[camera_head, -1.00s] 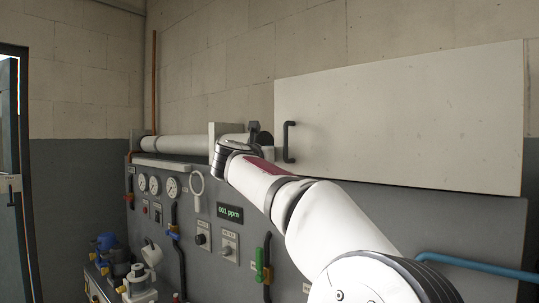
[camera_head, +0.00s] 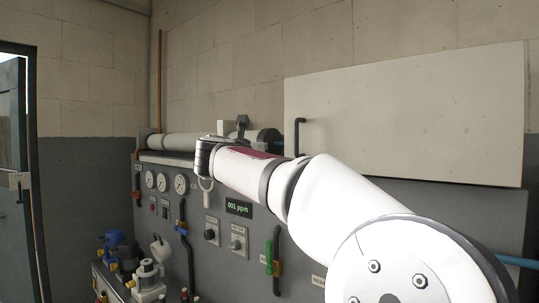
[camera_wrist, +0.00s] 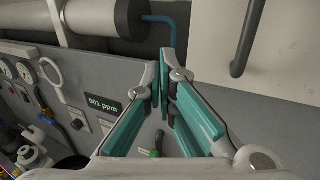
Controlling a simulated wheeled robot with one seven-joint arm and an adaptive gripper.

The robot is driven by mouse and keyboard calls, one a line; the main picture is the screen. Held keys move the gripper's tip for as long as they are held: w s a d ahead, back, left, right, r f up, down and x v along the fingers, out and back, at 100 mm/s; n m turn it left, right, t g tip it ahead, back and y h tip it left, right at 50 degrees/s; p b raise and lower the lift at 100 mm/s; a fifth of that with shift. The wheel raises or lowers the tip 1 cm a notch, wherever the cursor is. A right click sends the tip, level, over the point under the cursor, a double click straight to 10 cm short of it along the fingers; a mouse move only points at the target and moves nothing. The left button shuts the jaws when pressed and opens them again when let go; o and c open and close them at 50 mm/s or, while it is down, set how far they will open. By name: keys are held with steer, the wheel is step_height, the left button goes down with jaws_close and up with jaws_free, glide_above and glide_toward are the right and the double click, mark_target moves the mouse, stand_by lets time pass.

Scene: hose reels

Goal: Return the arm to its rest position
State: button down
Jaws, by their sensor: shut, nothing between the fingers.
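My white arm reaches from the lower right of the head view toward the grey panel (camera_head: 330,215), its far end in front of the panel's upper edge. In the wrist view my gripper (camera_wrist: 164,78) has its teal-padded fingers closed together at the tips with nothing between them. The fingertips point toward the upper part of the panel, below the horizontal pipe. In the head view the gripper is mostly hidden behind the end of the arm.
A white cover with a dark handle (camera_head: 298,136) hangs at the right, close to my arm. Gauges (camera_head: 162,182), a "001 ppm" display (camera_head: 239,208) and a green-handled valve (camera_head: 270,258) are on the panel. Pumps (camera_head: 148,270) stand lower left. A door (camera_head: 14,165) is at far left.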

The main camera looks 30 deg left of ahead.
steer(key=s+b, duration=0.1)
steer(key=s, duration=0.5)
steer(key=d+r+n+y, duration=0.6)
steer(key=d+r+n, duration=0.35)
steer(key=n, duration=0.35)
steer(key=d+f+n+g, duration=0.3)
steer(key=d+n, duration=0.7)
steer(key=s+d+f+n+g+h, duration=0.2)
steer(key=s+d+f+n+h, duration=0.15)
steer(key=d+f, duration=0.65)
steer(key=s+d+f+n+g+h, duration=0.2)
steer(key=s+d+f+n, duration=0.3)
steer(key=d, duration=0.8)
steer(key=s+d+f+n+g+h, duration=0.1)
steer(key=s+d+f+g+h, duration=0.3)
steer(key=s+d+f, duration=1.2)
steer(key=d+f+h, duration=0.1)
steer(key=d+f, duration=0.1)
steer(key=d, duration=0.2)
steer(key=shift+s+g+h, duration=0.15)
steer(key=shift+g+h, duration=0.2)
steer(key=shift+g, duration=0.05)
